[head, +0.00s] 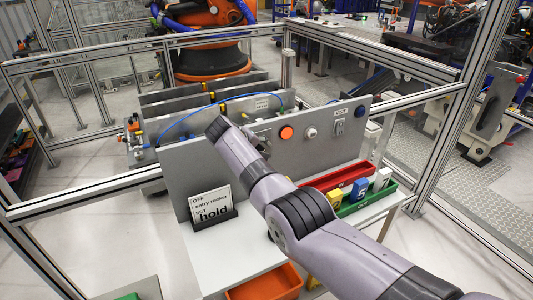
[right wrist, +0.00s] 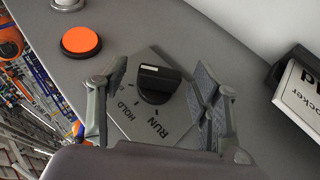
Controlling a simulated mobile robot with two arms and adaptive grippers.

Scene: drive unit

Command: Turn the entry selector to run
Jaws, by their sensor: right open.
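The entry selector is a black knob (right wrist: 156,84) with a pale line on its raised grip. It sits on a grey plate (right wrist: 140,125) marked HOLD and RUN, with a third label partly hidden by a finger. The grip lies roughly across the right wrist view; I cannot tell for sure which label it points to. My right gripper (right wrist: 160,76) is open, with one finger on each side of the knob and visible gaps to it. In the head view my right arm hides the selector on the grey panel (head: 340,149). My left gripper is not in view.
An orange button (head: 286,133), a pale round control (head: 310,132) and a switch (head: 339,128) sit right of my arm. A sign reading "OFF", "entry rocker", "SET hold" (head: 211,206) stands before the panel. Red (head: 336,178) and green (head: 350,209) trays lie at right.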

